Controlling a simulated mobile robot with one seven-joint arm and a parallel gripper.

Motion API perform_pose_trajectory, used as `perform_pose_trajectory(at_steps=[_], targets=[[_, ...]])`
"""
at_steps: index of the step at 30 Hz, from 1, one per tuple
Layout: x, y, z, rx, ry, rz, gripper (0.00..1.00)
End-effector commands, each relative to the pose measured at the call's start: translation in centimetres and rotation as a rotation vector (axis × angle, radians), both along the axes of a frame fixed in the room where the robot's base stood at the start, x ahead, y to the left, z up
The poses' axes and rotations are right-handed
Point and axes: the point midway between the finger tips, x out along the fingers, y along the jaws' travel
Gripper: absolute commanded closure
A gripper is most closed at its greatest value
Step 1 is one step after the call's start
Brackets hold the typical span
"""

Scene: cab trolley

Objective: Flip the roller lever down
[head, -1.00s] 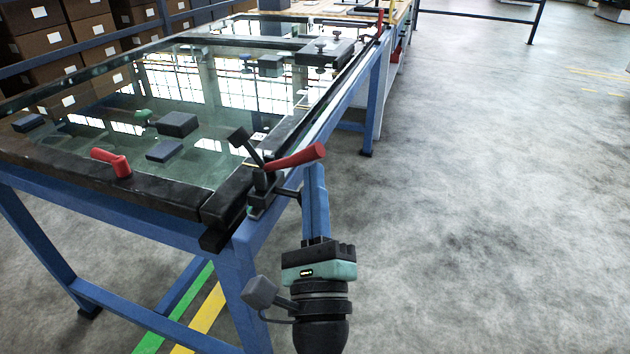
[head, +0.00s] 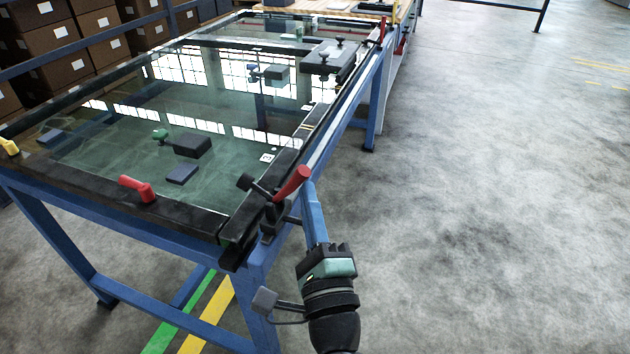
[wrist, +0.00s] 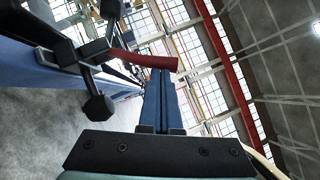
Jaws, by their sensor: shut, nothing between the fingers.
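The lever with a red handle (head: 292,183) sits on a black clamp (head: 274,215) at the near right corner of the glass-topped table. Its handle slants up and to the right. A black knobbed arm (head: 250,185) points up and left from the same clamp. My gripper (head: 309,187) has its blue fingers together and empty, with the tips close beside the handle's free end. In the wrist view the red handle (wrist: 140,58) crosses just at or behind the fingertips (wrist: 160,76); I cannot tell whether they touch.
A second red handle (head: 137,188) stands on the table's front rail (head: 100,197). Dark blocks (head: 188,145) lie on the glass. A black fixture (head: 328,60) sits at the far right edge. The floor (head: 480,200) to the right is clear.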

Motion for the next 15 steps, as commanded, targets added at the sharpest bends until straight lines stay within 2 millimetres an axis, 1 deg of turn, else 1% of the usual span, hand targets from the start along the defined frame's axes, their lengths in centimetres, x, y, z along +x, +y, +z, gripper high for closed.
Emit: perform_pose_trajectory(at_steps=[1,6,15], targets=[[0.1,0.2,1.5,-0.042,0.015,0.000,1.00],[0.3,0.9,2.2,-0.170,0.056,0.000,1.00],[0.6,1.9,2.8,-0.334,0.109,0.000,1.00]])
